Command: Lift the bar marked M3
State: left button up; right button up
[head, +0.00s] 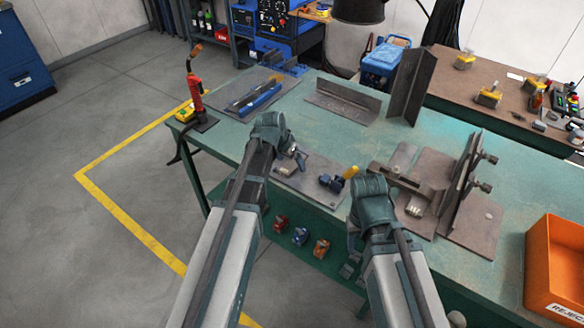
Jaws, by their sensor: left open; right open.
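No M3 marking is legible on any part here. A flat dark steel bar (405,182) lies on the plate at the right, beside an upright plate with clamp screws (470,172). A blue tray (262,99) at the back left holds thin rods. An angle piece (343,100) lies at the back of the table, and a taller one (411,84) stands upright to its right. My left gripper (297,161) is open and empty above a small steel plate.
The green table (500,150) has a toggle clamp with a yellow handle (339,180) between my arms. An orange reject bin (556,268) stands at the right. A red torch (195,90) stands at the left corner. Small coloured items sit on a shelf below the front edge.

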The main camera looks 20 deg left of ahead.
pick_arm(q)
jog(key=c, duration=1.4)
jog(key=shift+r, duration=0.1)
pick_arm(e)
jog(key=shift+r, duration=0.1)
